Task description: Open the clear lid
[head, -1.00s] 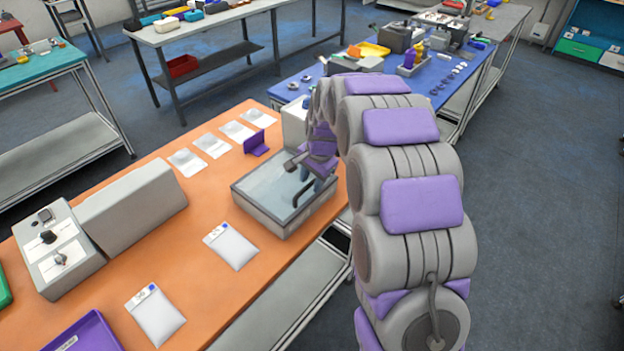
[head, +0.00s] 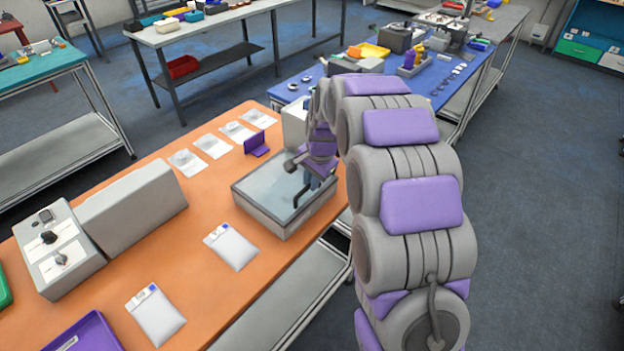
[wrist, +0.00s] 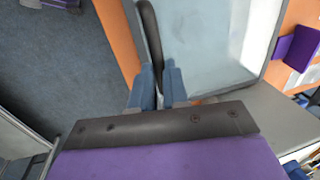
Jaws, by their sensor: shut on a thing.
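The clear lid (head: 265,190) lies flat and closed on top of a grey box (head: 262,215) on the orange table. It also shows as a pale panel in the wrist view (wrist: 215,40). A dark curved handle (wrist: 150,30) runs along the lid's near edge. My gripper (wrist: 158,88) has its blue fingers on either side of the handle and is shut on it. In the head view my gripper (head: 308,185) is over the right part of the lid, and my arm partly hides the box's right side.
Two white pouches (head: 231,247) lie in front of the box. A purple stand (head: 257,145) and several clear packets (head: 212,146) lie behind it. A long grey block (head: 130,210) stands to the left. Orange table surface is free between them.

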